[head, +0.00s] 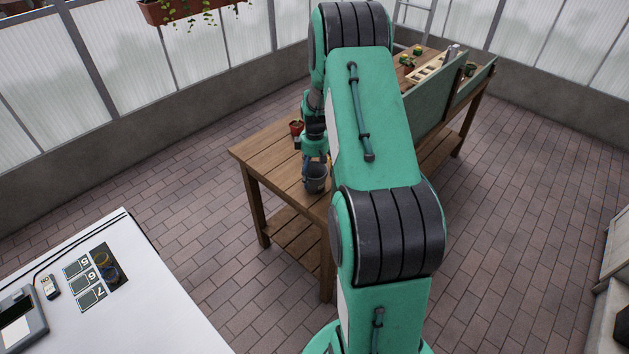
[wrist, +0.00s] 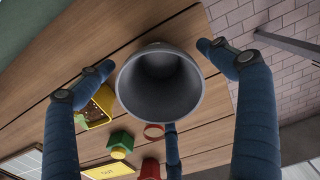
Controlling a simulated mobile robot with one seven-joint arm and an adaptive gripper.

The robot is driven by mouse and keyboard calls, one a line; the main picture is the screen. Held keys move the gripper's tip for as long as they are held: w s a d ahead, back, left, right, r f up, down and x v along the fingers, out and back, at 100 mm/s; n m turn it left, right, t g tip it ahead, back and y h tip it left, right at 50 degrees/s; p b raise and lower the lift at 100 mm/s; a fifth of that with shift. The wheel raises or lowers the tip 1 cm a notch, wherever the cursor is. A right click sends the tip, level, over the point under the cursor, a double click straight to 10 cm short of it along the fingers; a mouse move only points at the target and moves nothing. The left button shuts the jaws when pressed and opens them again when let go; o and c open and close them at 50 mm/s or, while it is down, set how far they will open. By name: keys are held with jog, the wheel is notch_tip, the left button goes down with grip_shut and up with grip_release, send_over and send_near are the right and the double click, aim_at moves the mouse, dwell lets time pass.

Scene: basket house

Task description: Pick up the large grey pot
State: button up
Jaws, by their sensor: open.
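The large grey pot (head: 316,181) stands on the wooden table near its front edge, below my gripper (head: 315,157). In the wrist view the pot (wrist: 160,88) lies at the middle, its dark open mouth facing the camera. My gripper (wrist: 154,58) is open, with one blue finger to the left of the pot, one to the right and one below it in the picture. Gaps show between the left and right fingertips and the pot's rim. My arm hides part of the table in the head view.
A small red pot (head: 296,128) stands behind the grey pot. The wrist view shows a yellow container (wrist: 96,108), a green item (wrist: 120,142) and a red item (wrist: 150,169) nearby. The wooden table (head: 262,150) is bare at its left end. A white table (head: 150,290) stands front left.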

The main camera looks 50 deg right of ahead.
jog(key=shift+s+d+f+b, duration=0.1)
jog(key=shift+f+b, duration=0.65)
jog(key=shift+f, duration=1.85)
jog(key=c, duration=1.1)
